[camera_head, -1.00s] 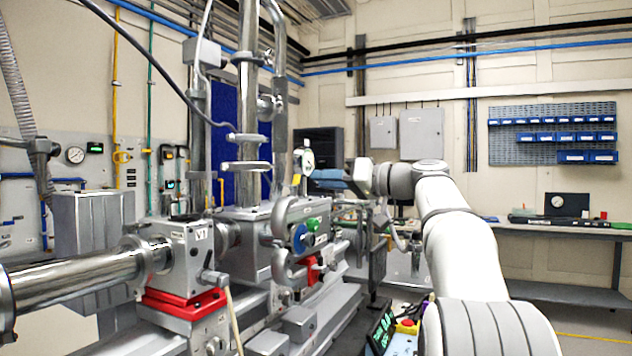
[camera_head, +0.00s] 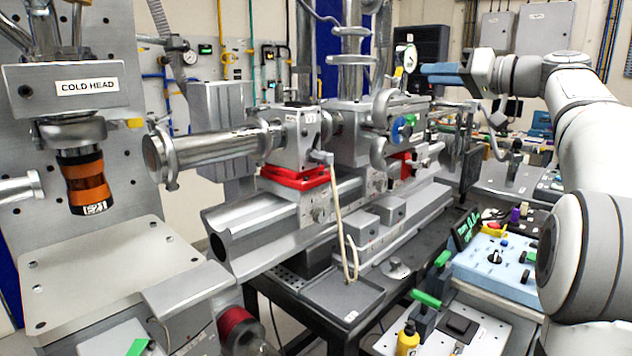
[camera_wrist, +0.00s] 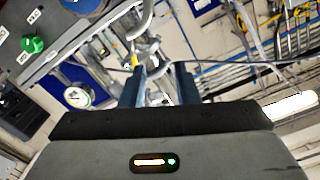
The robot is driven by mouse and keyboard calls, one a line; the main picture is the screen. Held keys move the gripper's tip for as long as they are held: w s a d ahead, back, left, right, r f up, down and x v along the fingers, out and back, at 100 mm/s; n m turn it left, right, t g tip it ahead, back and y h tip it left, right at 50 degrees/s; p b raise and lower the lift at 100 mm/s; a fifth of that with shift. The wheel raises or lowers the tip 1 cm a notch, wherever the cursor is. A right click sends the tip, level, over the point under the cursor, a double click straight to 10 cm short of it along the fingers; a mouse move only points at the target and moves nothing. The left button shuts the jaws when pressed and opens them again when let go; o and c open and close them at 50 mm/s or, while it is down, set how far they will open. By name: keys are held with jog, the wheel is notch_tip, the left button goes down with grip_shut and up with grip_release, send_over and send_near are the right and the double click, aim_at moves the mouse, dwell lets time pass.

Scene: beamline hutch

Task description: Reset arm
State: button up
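My white arm comes in from the right in the head view. It reaches left, with my gripper (camera_head: 432,72) held level in front of the beamline equipment.
A steel beam pipe (camera_head: 215,150) and valve block (camera_head: 297,133) sit on the rail at centre. A cold head (camera_head: 75,88) with an orange-black cylinder (camera_head: 86,182) hangs at left.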

jog(key=s+a+f+m+g+h+p, duration=0.25)
jog(key=s+a+f+p, duration=0.2)
jog(key=f, duration=0.25)
jog(key=s+a+f+m+g+h+p, duration=0.25)
jog(key=s+a+f, duration=0.2)
jog(key=f, duration=0.25)
jog(key=s+f+g+h+p, duration=0.2)
jog(key=s+f+h+p, duration=0.1)
jog(key=s+f, duration=0.5)
jog(key=s+f+g+h+p, duration=0.2)
jog(key=s+f+h+p, duration=0.2)
jog(key=s+f, duration=0.4)
jog(key=s, duration=0.6)
jog(key=shift+s+a+f+n+g+h, duration=0.2)
jog(key=shift+s+f+n+g+h, duration=0.1)
jog(key=shift+s+n, duration=0.1)
